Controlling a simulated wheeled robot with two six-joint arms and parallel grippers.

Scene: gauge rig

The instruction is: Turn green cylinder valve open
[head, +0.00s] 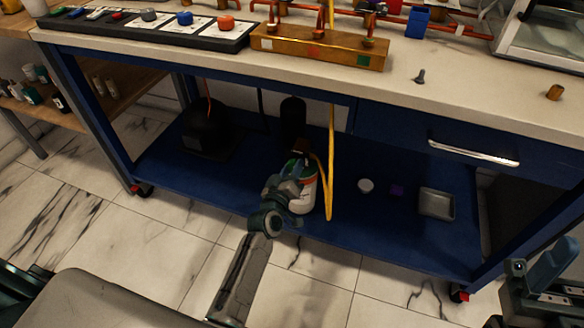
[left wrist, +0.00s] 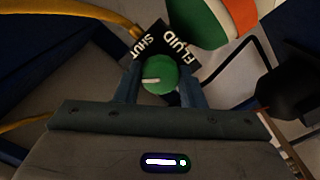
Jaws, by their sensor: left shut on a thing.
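The green valve knob (left wrist: 160,74) sits between my left gripper's two fingers (left wrist: 161,88) in the left wrist view, and they are shut on it. A pale mark on the knob points left in that view. The cylinder (head: 307,195), white with green and orange bands, stands on the blue lower shelf in the head view. My left gripper (head: 293,172) is at its top and hides the knob there. My right gripper (head: 540,280) is at the lower right, away from the cylinder; its jaw opening is unclear.
A yellow hose (head: 330,150) runs down beside the cylinder. The bench top (head: 440,85) overhangs the shelf.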

